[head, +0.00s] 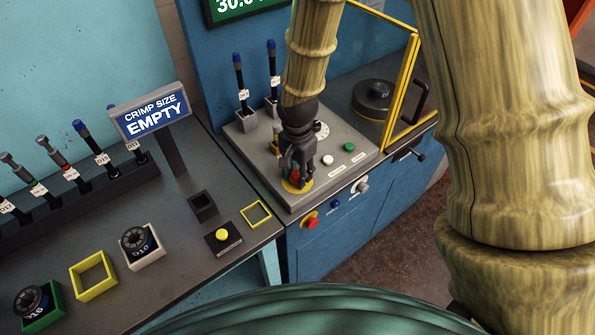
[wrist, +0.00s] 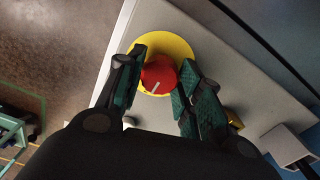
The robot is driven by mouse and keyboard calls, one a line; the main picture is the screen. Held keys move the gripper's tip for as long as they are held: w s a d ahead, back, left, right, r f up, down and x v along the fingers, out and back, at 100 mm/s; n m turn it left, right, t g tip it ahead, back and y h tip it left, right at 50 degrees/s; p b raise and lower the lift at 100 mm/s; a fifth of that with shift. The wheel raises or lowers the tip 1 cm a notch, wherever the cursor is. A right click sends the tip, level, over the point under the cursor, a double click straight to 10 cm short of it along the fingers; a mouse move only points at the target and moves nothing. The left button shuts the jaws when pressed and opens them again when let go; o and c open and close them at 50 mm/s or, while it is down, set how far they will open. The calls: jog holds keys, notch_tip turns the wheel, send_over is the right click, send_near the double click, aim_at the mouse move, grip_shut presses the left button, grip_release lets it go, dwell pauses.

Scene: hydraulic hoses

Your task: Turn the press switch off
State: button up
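The press switch is a red knob (wrist: 158,75) with a pale line mark, on a round yellow plate (wrist: 178,46). In the head view the yellow plate (head: 291,187) lies at the front corner of the grey press panel, with the knob partly hidden by my gripper. My gripper (head: 296,177) points down over it. In the wrist view its two fingers (wrist: 162,58) stand apart on either side of the knob. Narrow strips of yellow show between knob and fingertips; firm contact cannot be seen.
White (head: 328,159) and green (head: 349,146) buttons and a dial (head: 321,130) sit close by on the panel. A red emergency knob (head: 311,222) is on the cabinet front. The crimp sign (head: 152,113) reads EMPTY. A yellow-framed guard (head: 402,85) stands at right.

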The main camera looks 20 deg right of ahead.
jog(key=shift+c, duration=1.3)
jog(key=n+p, duration=0.1)
jog(key=n, duration=0.2)
jog(key=shift+n, duration=0.4)
jog(key=n+p, duration=0.1)
jog(key=n, duration=0.3)
jog(key=shift+n, duration=0.3)
jog(key=n, duration=0.4)
jog(key=shift+r+p, duration=0.1)
jog(key=shift+p, duration=0.25)
jog(key=shift+n+p, duration=0.4)
jog(key=shift+n, duration=2.4)
jog(key=shift+w, duration=0.1)
